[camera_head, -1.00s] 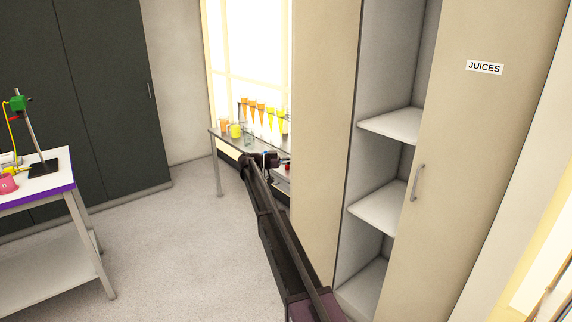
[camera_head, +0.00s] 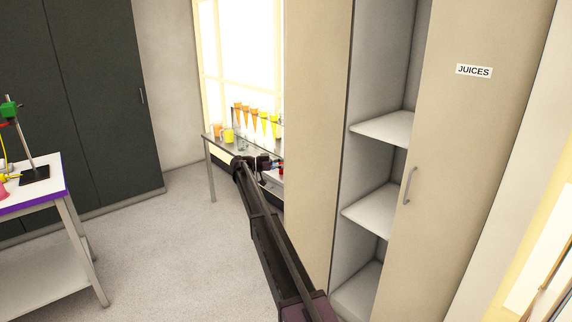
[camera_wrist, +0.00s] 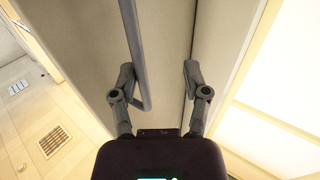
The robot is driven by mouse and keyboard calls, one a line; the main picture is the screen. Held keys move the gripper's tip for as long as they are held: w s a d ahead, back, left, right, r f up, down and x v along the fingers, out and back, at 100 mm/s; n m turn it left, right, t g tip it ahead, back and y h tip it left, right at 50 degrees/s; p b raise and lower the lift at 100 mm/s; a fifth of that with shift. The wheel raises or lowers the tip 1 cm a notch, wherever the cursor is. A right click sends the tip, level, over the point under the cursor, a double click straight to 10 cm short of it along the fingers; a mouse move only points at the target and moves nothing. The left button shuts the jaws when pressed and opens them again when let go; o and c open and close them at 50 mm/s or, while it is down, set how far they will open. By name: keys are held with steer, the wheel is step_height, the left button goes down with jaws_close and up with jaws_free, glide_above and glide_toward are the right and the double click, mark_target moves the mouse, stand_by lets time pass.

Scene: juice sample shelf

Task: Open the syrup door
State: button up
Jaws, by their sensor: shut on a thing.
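A tall beige cabinet stands at right. Its right door, labelled JUICES (camera_head: 473,71), has a grey bar handle. Left of the bare shelves is a plain beige panel (camera_head: 315,130), which seems to be the other door swung open; no syrup label is visible. My gripper (camera_head: 272,162) is at this panel's left edge, its tips partly hidden in the head view. In the wrist view, my gripper (camera_wrist: 160,75) has its fingers apart on either side of a grey bar handle (camera_wrist: 133,45). The bar lies against the left finger. The right finger is near a door edge.
A metal table (camera_head: 211,165) with orange and yellow vessels stands by the bright window, behind my gripper. A white bench (camera_head: 40,205) with a stand is at left. A dark cabinet (camera_head: 90,120) stands behind. Floor between them is clear.

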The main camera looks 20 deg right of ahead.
steer(key=shift+a+f, duration=0.1)
stand_by(0.3)
steer(key=v, duration=1.2)
steer(key=shift+s, duration=0.1)
steer(key=s+d+f+n+t+y, duration=0.1)
steer(key=s+d+f+n+y, duration=0.2)
steer(key=s, duration=0.6)
steer(key=s+d+f+n+y+p, duration=0.15)
steer(key=s+f+n, duration=0.3)
steer(key=s, duration=0.45)
steer(key=s+d+f+n+t+y+b, duration=0.1)
steer(key=s+f+n+y, duration=0.25)
steer(key=s, duration=0.55)
steer(key=s+a+f+n+y, duration=0.2)
steer(key=s+n+y, duration=0.1)
steer(key=s, duration=0.5)
steer(key=s+a+f+n+t+y+p, duration=0.1)
steer(key=s+a+f+n+y, duration=0.1)
steer(key=s, duration=0.7)
steer(key=s+a+f+n+y, duration=0.1)
steer(key=s+a+n+y, duration=0.2)
steer(key=s, duration=0.6)
steer(key=shift+s+a+f+n+t+y, duration=0.25)
steer(key=shift+f+n+t+y, duration=0.15)
steer(key=shift+n+y, duration=0.35)
